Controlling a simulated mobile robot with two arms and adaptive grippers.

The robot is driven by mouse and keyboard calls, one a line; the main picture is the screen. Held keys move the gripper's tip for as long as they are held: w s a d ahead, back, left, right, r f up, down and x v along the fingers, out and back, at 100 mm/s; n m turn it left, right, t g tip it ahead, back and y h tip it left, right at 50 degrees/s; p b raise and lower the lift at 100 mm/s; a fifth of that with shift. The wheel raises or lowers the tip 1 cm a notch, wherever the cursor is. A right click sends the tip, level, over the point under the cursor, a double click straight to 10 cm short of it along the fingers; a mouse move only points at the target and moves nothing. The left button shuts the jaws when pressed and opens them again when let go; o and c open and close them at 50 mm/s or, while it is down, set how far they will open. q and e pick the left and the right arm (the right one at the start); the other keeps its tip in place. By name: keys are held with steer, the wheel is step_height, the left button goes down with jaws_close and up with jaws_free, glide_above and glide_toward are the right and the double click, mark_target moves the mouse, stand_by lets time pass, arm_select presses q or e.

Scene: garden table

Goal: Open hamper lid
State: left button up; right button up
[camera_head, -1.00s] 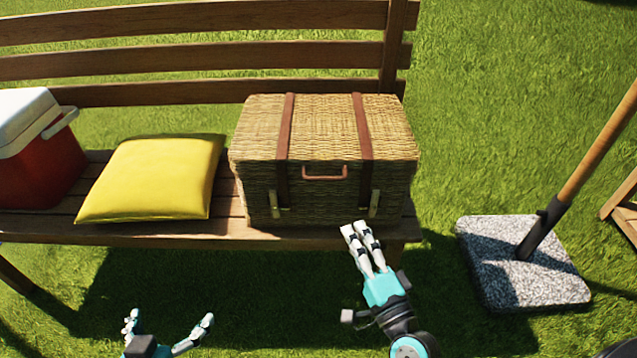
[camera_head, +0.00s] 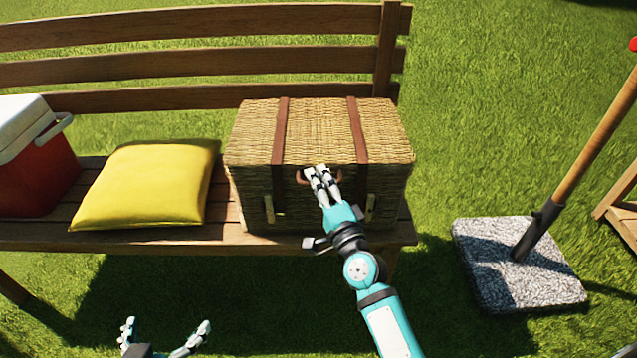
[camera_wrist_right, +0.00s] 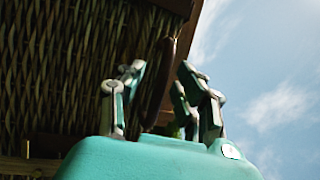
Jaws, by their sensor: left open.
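The wicker hamper (camera_head: 325,135) stands on the wooden bench with its lid down. Two brown leather straps run over the lid, and a brown handle (camera_head: 299,177) is on its front. My right gripper (camera_head: 315,172) is at this handle and covers part of it. In the right wrist view the dark handle (camera_wrist_right: 161,78) runs between my parted fingers (camera_wrist_right: 162,95); firm contact is not clear. Two clasps sit low on the front, the left one (camera_head: 269,210) and the right one (camera_head: 370,208). My left gripper (camera_head: 167,332) is open and empty, low in front of the bench.
A yellow cushion (camera_head: 150,184) lies on the bench (camera_head: 160,238) left of the hamper, beside a red and white cooler (camera_head: 38,170). The backrest (camera_head: 200,60) rises behind. A stone base (camera_head: 500,280) with a wooden pole (camera_head: 590,150) stands on the grass at right.

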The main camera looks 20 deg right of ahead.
jaws_close()
steer(key=shift+f, duration=0.1)
stand_by(0.3)
